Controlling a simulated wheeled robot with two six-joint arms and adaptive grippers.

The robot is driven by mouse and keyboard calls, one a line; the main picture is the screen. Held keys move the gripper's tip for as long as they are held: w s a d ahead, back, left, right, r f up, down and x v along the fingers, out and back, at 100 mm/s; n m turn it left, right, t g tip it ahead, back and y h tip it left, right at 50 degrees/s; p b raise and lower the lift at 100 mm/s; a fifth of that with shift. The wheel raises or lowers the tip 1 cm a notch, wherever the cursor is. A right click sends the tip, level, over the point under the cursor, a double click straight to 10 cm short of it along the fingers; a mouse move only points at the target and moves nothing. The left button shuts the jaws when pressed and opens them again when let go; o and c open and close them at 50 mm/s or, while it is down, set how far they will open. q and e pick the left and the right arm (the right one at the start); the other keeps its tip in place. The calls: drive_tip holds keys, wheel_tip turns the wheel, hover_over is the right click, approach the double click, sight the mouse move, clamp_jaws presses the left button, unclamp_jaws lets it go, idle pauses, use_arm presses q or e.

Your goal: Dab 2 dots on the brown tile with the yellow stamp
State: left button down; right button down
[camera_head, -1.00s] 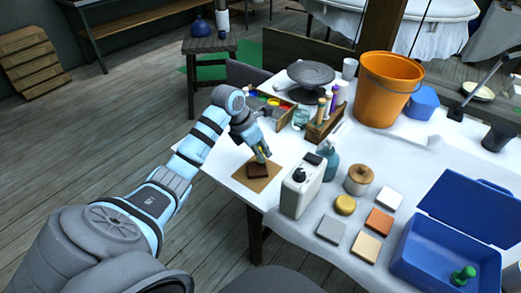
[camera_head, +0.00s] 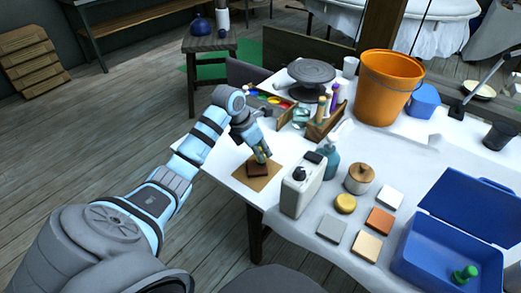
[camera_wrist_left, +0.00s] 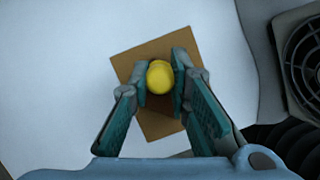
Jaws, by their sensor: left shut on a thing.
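My left gripper (camera_head: 260,154) is shut on the yellow stamp (camera_wrist_left: 160,77), over the brown tile (camera_head: 257,169). Only a little of the yellow stamp shows between the fingers in the head view. The brown tile lies on a tan square sheet (camera_head: 270,181) near the left edge of the white table. In the left wrist view the stamp's round yellow top hides most of the tile, and I cannot tell whether the stamp touches it. No dots can be made out on the tile. My right gripper is not in view.

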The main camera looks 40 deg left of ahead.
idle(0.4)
use_arm(q)
wheel_tip(320, 180, up, 5)
drive_tip(key=p, duration=0.4)
drive_tip(key=shift+f, duration=0.25)
drive_tip(key=shift+f, duration=0.15)
drive_tip(key=shift+f+b, duration=1.4)
drive_tip(key=shift+f, duration=0.4)
drive_tip(key=shift+f, duration=0.35)
drive_tip(key=shift+r, duration=0.1)
idle(0.3)
wheel_tip(320, 180, up, 5)
drive_tip(key=p, duration=0.3)
drive_tip(key=shift+p, duration=0.35)
drive_tip(key=shift+s+f, duration=0.1)
drive_tip(key=shift+f, duration=0.2)
